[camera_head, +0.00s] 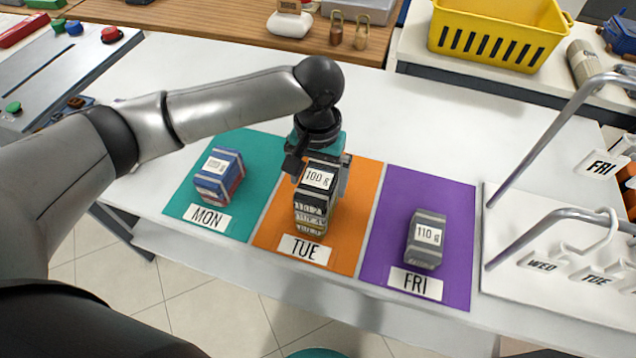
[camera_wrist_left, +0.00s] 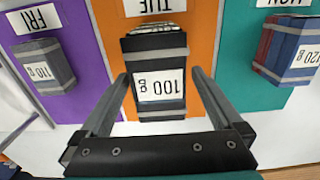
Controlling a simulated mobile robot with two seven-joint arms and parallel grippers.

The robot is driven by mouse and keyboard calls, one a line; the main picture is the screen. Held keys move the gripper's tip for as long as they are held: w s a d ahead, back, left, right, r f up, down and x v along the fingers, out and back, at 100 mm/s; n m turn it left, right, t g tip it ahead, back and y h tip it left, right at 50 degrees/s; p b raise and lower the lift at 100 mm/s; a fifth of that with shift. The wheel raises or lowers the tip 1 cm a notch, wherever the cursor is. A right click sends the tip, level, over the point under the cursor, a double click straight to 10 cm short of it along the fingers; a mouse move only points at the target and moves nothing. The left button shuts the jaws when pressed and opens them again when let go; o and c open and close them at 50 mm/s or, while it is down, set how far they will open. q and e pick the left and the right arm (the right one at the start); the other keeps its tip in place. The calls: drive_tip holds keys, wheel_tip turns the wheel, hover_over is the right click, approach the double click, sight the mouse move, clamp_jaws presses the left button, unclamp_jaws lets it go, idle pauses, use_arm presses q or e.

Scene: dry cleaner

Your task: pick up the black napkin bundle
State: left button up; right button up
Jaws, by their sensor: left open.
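The black napkin bundle (camera_head: 311,207) has a white "100 g" label and light bands. It stands on the orange TUE mat (camera_head: 343,215). My left gripper (camera_head: 318,170) is over the far end of the bundle in the head view and partly hides it. In the left wrist view the same bundle (camera_wrist_left: 155,75) lies ahead and between the two fingers of the open gripper (camera_wrist_left: 158,78), with gaps at both sides. My right gripper is not in view.
A blue and red bundle (camera_head: 219,176) sits on the teal MON mat (camera_head: 180,206). A grey "110 g" bundle (camera_head: 426,239) sits on the purple FRI mat (camera_head: 459,205). A metal rack (camera_head: 541,143) stands at the right. The white table (camera_head: 420,120) is clear behind the mats.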

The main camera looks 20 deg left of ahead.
use_arm(q)
drive_tip(key=shift+c, duration=0.2)
drive_tip(key=shift+r, duration=0.1)
drive_tip(key=c, duration=1.3)
